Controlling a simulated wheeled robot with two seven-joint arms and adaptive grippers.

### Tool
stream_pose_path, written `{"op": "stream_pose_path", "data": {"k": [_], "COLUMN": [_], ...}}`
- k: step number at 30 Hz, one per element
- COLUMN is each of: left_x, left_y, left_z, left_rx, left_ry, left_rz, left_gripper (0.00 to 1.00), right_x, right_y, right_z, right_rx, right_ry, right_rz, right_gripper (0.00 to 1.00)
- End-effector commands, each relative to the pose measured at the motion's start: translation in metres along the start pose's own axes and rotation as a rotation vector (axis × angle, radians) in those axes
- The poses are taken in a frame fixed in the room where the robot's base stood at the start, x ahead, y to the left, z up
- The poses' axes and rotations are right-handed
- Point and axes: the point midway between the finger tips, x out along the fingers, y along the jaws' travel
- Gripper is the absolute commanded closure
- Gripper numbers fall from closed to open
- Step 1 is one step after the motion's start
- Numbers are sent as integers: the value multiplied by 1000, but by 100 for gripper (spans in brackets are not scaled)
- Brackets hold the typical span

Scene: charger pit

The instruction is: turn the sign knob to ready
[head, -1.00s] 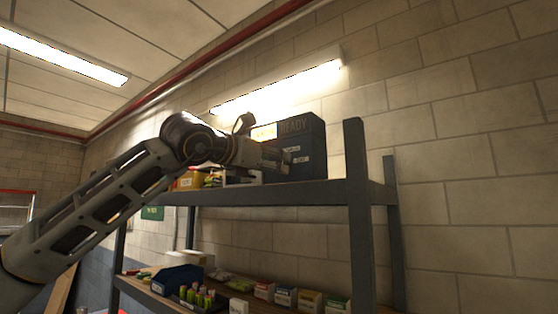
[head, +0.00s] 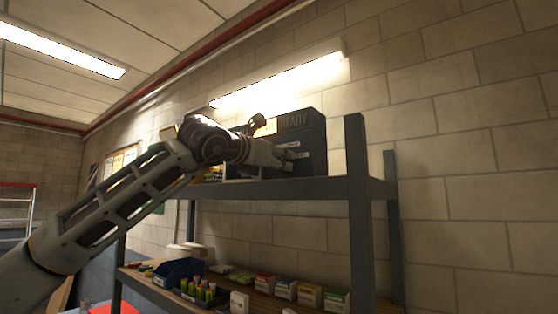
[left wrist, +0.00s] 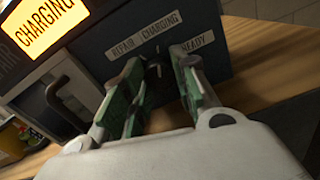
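The sign is a dark box (head: 308,128) on the top shelf, with an unlit READY panel and a lit orange panel (left wrist: 45,24) that reads CHARGING in the left wrist view. Its face carries the labels REPAIR, CHARGING and READY (left wrist: 197,40). The small dark sign knob (left wrist: 154,68) is below the CHARGING label, between my left fingertips. My left gripper (left wrist: 160,66) has green-padded fingers, spread with a gap around the knob. It also shows in the head view (head: 288,156) at the box's front. The knob's exact pointing is too dark to read. My right gripper is out of view.
The shelf's grey front post (head: 357,210) stands right of the box. A dark handle (left wrist: 65,102) is left of the knob in the left wrist view. The lower shelf holds a blue bin (head: 179,271) and several small boxes. Brick wall is behind.

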Motion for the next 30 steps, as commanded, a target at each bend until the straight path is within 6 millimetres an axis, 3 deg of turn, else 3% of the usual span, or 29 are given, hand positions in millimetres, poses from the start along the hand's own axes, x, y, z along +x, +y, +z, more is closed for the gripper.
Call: {"op": "stream_pose_path", "data": {"k": [3, 17, 30], "left_x": [0, 0, 0], "left_y": [0, 0, 0], "left_z": [0, 0, 1], "left_rx": [0, 59, 309], "left_ry": [0, -1, -2], "left_rz": [0, 0, 1], "left_gripper": [95, 95, 96], "right_x": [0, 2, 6], "right_y": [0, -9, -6], "right_z": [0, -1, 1], "right_rx": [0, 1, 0], "right_ry": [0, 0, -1], "right_rz": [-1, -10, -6], "right_gripper": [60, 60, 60]}}
